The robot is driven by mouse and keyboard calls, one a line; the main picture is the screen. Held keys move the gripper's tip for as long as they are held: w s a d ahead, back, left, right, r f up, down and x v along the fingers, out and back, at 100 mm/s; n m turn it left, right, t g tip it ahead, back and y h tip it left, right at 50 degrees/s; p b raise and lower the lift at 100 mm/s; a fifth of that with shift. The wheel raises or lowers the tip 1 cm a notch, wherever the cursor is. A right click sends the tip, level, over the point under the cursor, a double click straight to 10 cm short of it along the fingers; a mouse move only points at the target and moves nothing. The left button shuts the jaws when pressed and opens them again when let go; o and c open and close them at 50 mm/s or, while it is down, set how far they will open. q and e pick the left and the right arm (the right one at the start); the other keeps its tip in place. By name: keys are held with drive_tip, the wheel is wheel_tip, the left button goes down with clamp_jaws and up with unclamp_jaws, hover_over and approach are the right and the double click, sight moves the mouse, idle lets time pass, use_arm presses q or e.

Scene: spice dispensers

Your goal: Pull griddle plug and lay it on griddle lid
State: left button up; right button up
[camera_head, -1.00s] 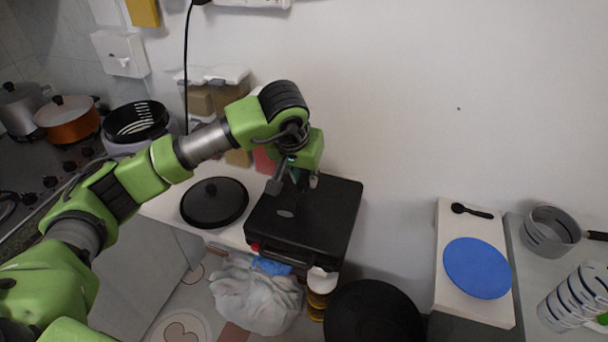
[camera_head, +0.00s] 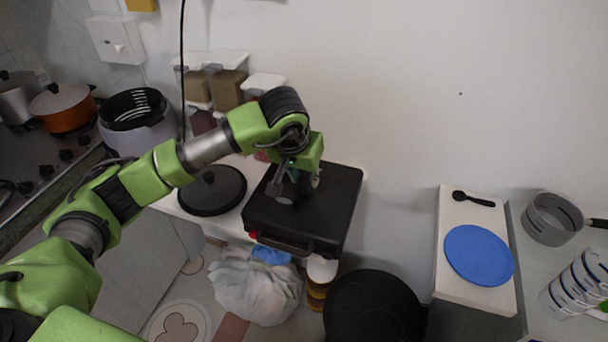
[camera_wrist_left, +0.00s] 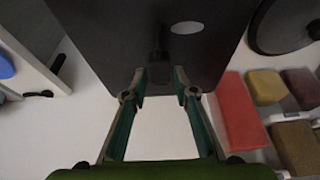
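The black griddle (camera_head: 335,205) sits shut on a white counter beside the wall. Its dark flat lid with a pale oval mark (camera_wrist_left: 187,28) fills the upper middle of the left wrist view. My left gripper (camera_head: 300,188) is over the lid, pointing down; the left wrist view shows its two fingertips (camera_wrist_left: 160,82) apart. A small dark piece with a thin stem, seemingly the plug (camera_wrist_left: 158,62), shows against the lid just beyond and between the fingertips. I cannot tell whether it touches the lid. My right gripper is not in view.
A round black lid (camera_head: 212,190) lies left of the griddle. Spice containers (camera_head: 228,88) stand behind at the wall. A black cord (camera_head: 183,60) hangs down the wall. A white bag (camera_head: 255,285) is below the counter. A blue disc (camera_head: 478,255) lies on the right-hand board.

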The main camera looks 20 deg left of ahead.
use_arm(q)
drive_tip(key=shift+o, duration=0.6)
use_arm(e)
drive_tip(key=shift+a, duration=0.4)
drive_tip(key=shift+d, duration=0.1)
use_arm(q)
drive_tip(key=shift+r, duration=0.15)
drive_tip(key=v, duration=1.1)
drive_tip(key=shift+s+r, duration=0.2)
drive_tip(key=shift+r, duration=0.15)
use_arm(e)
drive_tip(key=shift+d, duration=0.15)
use_arm(q)
drive_tip(key=shift+f, duration=0.1)
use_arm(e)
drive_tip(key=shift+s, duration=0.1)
